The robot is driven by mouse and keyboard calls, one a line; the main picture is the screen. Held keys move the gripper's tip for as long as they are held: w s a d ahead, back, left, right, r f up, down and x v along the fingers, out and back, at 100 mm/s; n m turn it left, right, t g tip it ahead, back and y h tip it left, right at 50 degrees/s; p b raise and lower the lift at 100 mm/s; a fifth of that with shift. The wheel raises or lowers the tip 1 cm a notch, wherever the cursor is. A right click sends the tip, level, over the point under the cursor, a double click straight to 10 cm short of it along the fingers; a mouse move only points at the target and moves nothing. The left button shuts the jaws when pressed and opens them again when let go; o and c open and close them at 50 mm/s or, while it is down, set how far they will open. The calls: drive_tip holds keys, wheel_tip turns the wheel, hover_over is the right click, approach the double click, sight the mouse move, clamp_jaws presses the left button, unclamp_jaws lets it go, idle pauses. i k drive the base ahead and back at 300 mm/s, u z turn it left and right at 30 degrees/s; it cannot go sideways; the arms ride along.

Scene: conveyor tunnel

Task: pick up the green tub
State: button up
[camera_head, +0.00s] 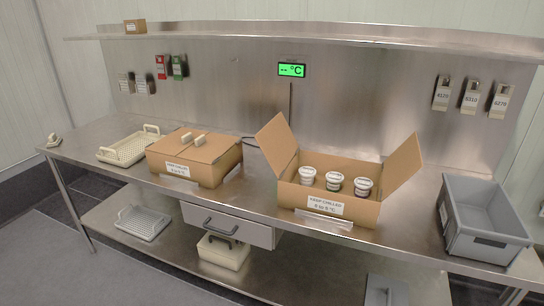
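I see no tub that is clearly green. Three small white-topped tubs stand upright in an open cardboard box (330,206) on the steel table: a left tub (307,175), a middle tub (334,181) and a right tub (362,187). Their lower parts are dark or hidden by the box's front wall, and their colours are too small to tell. A closed cardboard box (195,160) to the left hides anything inside it. My gripper is not in view.
The open box's flaps (403,165) stick up on both sides. A grey crate (458,236) stands at the right end, a cream basket (128,149) at the left. A shelf (300,32) overhangs the back of the steel table (255,190). A drawer (232,228) hangs below.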

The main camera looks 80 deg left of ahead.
sight(334, 179)
drive_tip(key=u, duration=1.8)
